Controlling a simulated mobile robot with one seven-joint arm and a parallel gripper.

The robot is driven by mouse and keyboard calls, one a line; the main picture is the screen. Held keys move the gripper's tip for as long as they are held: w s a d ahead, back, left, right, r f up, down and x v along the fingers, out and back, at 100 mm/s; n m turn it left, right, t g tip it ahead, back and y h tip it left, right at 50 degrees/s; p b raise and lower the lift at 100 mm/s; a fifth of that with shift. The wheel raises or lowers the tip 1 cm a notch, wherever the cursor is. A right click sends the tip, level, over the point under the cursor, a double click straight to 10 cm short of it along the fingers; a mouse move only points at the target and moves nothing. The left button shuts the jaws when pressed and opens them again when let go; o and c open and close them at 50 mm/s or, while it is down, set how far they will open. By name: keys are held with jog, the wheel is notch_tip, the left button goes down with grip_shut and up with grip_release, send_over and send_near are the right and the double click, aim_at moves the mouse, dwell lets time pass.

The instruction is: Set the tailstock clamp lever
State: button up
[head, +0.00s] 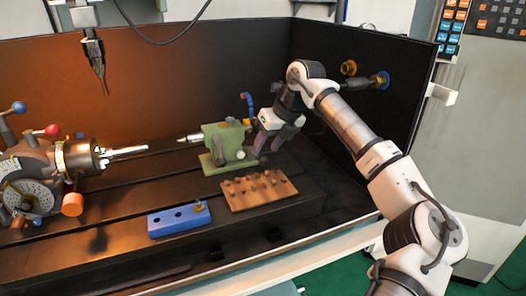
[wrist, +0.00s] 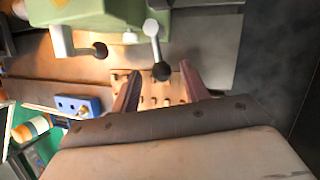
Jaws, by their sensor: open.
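The green tailstock (head: 226,143) stands on the slotted table in the head view. In the wrist view its green body (wrist: 110,16) fills the top. A pale lever (wrist: 153,35) with a dark ball knob, apparently the clamp lever, hangs from the body's right side. A second, shorter lever ends in a dark knob (wrist: 99,50) further left. My gripper (head: 271,142) is at the tailstock's right end. In the wrist view my gripper (wrist: 158,76) is open, and the pale lever's knob appears between its fingertips. I cannot tell whether either finger touches it.
A wooden block with several pegs (head: 258,192) lies in front of the tailstock. A blue block with holes (head: 179,219) is left of it. The indexing chuck (head: 60,163) stands at the left. A dark enclosure wall (head: 365,125) rises behind my arm. A spindle tool (head: 96,55) hangs at upper left.

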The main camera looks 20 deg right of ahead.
jog(key=shift+x, duration=1.7)
grip_shut()
